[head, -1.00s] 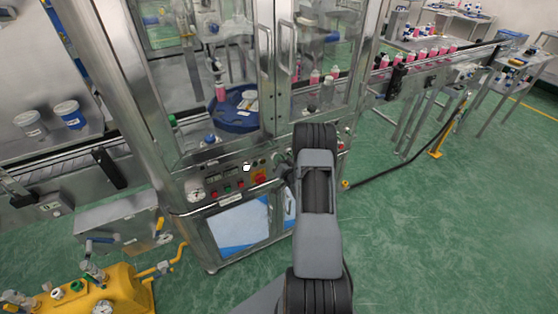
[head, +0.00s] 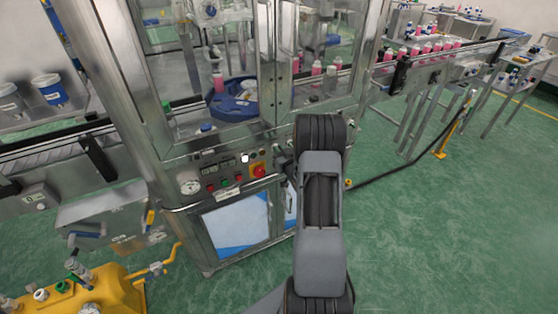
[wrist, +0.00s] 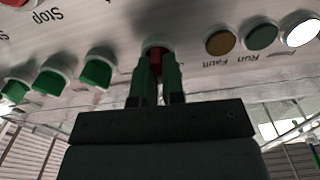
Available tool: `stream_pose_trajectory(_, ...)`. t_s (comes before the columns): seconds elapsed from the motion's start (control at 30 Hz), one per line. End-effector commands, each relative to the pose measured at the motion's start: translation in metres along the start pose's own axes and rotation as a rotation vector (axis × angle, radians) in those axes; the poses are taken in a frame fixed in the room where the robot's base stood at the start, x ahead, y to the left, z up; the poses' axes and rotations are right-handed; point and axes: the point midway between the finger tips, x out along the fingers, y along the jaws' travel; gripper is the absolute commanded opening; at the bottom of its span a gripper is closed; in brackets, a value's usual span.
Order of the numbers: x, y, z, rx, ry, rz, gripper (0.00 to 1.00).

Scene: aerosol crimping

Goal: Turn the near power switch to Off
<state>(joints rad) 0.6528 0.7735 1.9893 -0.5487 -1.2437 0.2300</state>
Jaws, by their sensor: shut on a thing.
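In the wrist view my gripper (wrist: 157,88) is at the machine's control panel, its two fingers closed around a red knob (wrist: 156,58) in a pale round collar. I take this knob as the near power switch. Its label and most of its face are hidden by the fingers, so I cannot read which way it points. In the head view my arm covers the right part of the control panel (head: 222,184), and the fingers and the held switch cannot be made out there.
In the wrist view several green knobs (wrist: 97,72) sit left of my fingers. Amber (wrist: 220,41), green (wrist: 262,36) and white (wrist: 303,29) round lamps sit to the right. A red stop button (head: 258,171) shows in the head view. Yellow equipment (head: 95,290) stands at lower left.

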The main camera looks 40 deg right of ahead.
Motion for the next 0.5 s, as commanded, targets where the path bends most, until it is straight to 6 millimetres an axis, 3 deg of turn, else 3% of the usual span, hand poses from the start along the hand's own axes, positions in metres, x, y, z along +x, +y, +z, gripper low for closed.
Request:
stream_pose_trajectory(0.03, 0.0002, -0.0002, 0.0078, -0.047, 0.004, 0.0, 0.0)
stream_pose_trajectory(0.5, 0.0001, -0.0034, 0.0056, -0.417, 0.003, 0.0, 0.0)
